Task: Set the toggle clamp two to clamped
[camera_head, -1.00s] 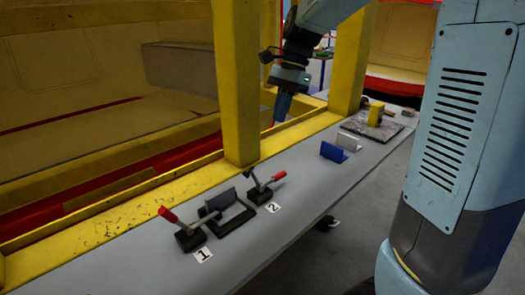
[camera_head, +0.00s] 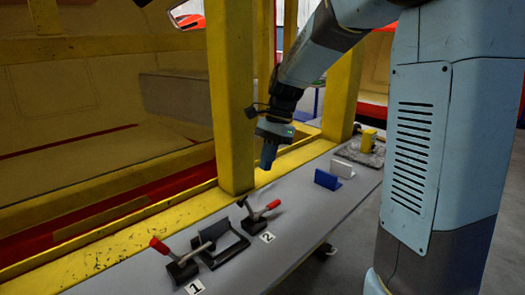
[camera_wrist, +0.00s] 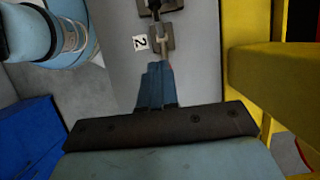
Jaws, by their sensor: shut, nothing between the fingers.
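Toggle clamp two (camera_head: 256,218) stands on the grey bench beside the label "2". Its red-tipped handle (camera_head: 272,206) points right and its dark arm tip rises to the left, apart from the bracket. My gripper (camera_head: 267,163) is shut and empty, pointing down, above and behind this clamp and apart from it. In the wrist view my blue fingers (camera_wrist: 156,88) point at clamp two (camera_wrist: 160,38); a bit of red shows just beyond the fingertips. The rest of the handle is hidden there.
Toggle clamp one (camera_head: 183,266), with a red handle, stands left of a dark bracket (camera_head: 225,245). A yellow post (camera_head: 231,110) rises close to my gripper. Blue (camera_head: 327,180) and white (camera_head: 342,168) angled pieces stand to the right. The bench front is clear.

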